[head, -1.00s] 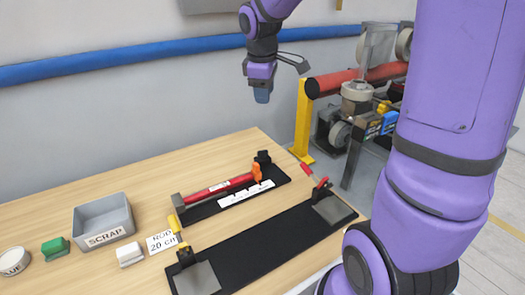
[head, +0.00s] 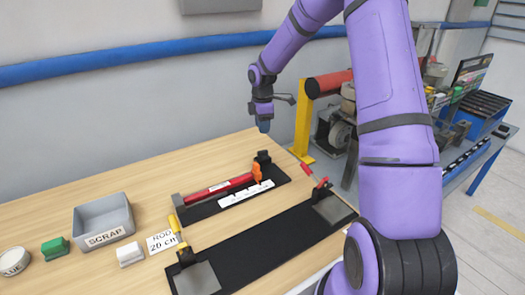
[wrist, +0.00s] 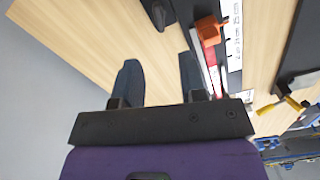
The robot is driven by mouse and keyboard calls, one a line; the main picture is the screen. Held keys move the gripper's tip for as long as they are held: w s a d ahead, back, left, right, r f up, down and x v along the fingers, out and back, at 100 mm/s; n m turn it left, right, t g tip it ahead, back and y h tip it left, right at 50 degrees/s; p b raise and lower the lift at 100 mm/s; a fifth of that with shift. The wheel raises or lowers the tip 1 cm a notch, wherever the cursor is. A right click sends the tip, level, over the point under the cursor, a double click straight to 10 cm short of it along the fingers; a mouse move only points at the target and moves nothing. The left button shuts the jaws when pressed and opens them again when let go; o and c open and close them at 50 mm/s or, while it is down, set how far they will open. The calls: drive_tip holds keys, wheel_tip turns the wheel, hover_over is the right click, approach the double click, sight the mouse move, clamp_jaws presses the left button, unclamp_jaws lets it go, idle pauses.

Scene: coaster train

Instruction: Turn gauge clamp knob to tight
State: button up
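The orange gauge clamp knob (head: 257,172) stands on the black length gauge (head: 205,210) at the back of the table, near its right end stop. A red rod (head: 218,189) and a white scale strip (head: 246,194) lie along the gauge. My gripper (head: 264,126) is in the air above and behind the knob, touching nothing. In the wrist view my gripper (wrist: 160,66) has its two fingers apart with only bare table between them. The knob (wrist: 209,31) shows there just right of the right finger, beside the scale strip. Its exact turn is too small to tell.
A black fixture (head: 265,240) with a yellow-handled clamp (head: 175,224) and a red-handled clamp (head: 309,173) lies in front. A grey SCRAP bin (head: 105,220) stands at left. A yellow post (head: 302,118) and a machine stand beyond the table's right end.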

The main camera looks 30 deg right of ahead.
sight(263, 154)
wheel_tip(263, 154, down, 11)
drive_tip(key=shift+f, duration=0.1)
idle(0.5)
clamp_jaws()
